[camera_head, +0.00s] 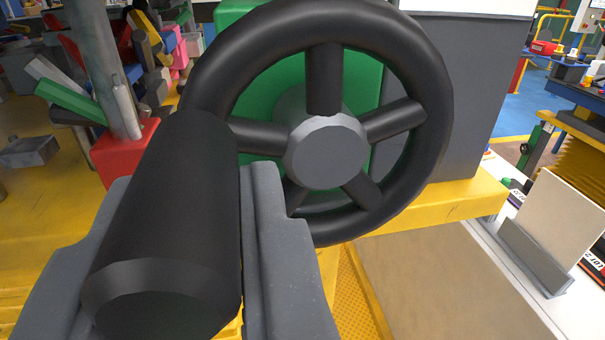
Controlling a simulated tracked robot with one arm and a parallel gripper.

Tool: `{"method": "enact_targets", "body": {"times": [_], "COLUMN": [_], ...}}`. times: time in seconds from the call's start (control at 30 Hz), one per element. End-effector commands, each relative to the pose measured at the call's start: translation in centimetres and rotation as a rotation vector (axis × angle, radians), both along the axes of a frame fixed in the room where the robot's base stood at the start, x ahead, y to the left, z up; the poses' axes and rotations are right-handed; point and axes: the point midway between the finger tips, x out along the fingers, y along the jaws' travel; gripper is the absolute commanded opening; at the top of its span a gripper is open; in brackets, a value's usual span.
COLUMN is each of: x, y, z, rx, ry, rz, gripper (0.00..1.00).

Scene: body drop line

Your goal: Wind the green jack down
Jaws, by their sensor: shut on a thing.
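The green jack (365,88) stands behind a black spoked handwheel (437,95) with a grey hub (327,152). The wheel faces me and hides much of the green body. A thick black cylindrical handle (165,215) sticks out towards me from the wheel's left side. My gripper (170,240) is shut on this handle, with one grey finger on its left and one on its right. The handle hides part of the wheel's lower left rim.
A yellow beam (455,205) runs below the wheel, and a grey block (440,95) stands to its right. A red block (118,150) with a grey post is at left, near several coloured bars. A white panel (560,222) in a grey holder stands at lower right.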

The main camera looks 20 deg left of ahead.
Motion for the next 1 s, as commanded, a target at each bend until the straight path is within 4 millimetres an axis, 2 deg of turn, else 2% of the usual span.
{"method": "enact_targets", "body": {"times": [0.27, 0.53, 1.0], "x": [0.1, 0.1, 0.4], "y": [-0.2, -0.2, -0.6], "z": [-0.2, -2.3, -2.7], "rx": [0.001, 0.001, 0.003], "ry": [0.0, 0.0, -0.004], "rz": [-0.004, -0.004, -0.007], "gripper": [0.0, 0.0, 0.0]}}
